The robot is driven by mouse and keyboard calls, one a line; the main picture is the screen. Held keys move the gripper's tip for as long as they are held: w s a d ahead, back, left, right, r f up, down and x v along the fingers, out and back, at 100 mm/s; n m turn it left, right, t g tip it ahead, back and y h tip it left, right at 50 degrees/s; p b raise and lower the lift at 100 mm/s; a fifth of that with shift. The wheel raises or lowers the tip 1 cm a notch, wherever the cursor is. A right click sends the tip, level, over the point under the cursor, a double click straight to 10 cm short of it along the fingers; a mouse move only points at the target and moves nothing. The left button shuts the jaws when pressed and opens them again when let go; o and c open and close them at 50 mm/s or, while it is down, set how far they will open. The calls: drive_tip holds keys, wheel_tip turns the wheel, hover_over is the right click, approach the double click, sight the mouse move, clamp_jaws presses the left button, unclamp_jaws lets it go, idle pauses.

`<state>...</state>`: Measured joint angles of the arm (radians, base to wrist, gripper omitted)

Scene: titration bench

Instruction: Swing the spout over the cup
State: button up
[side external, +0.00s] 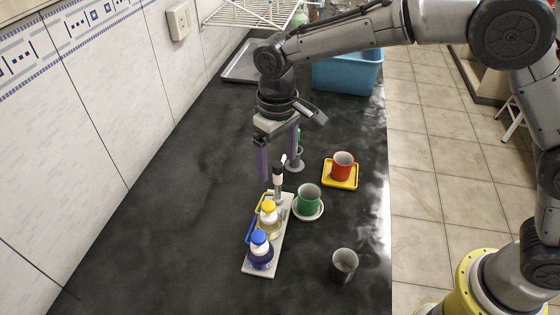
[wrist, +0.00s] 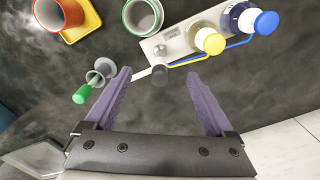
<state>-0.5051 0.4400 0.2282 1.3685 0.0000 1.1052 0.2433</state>
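A dispenser with a dark top (side external: 278,181) stands at the far end of the white rack (side external: 262,272). Its small white spout (side external: 284,159) points to the far side of the bench; in the wrist view the spout (wrist: 141,75) points left, away from the rack.
Yellow-capped (side external: 269,219) and blue-capped (side external: 261,252) bottles stand in the rack. A red cup (side external: 342,167) sits on a yellow tray (side external: 340,182). A dark grey cup (side external: 344,265) stands nearer. A grey, green-tipped piece (wrist: 91,86) is beside the left finger. The left counter is clear.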

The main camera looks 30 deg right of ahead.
clamp_jaws()
drive_tip(key=m, duration=1.2)
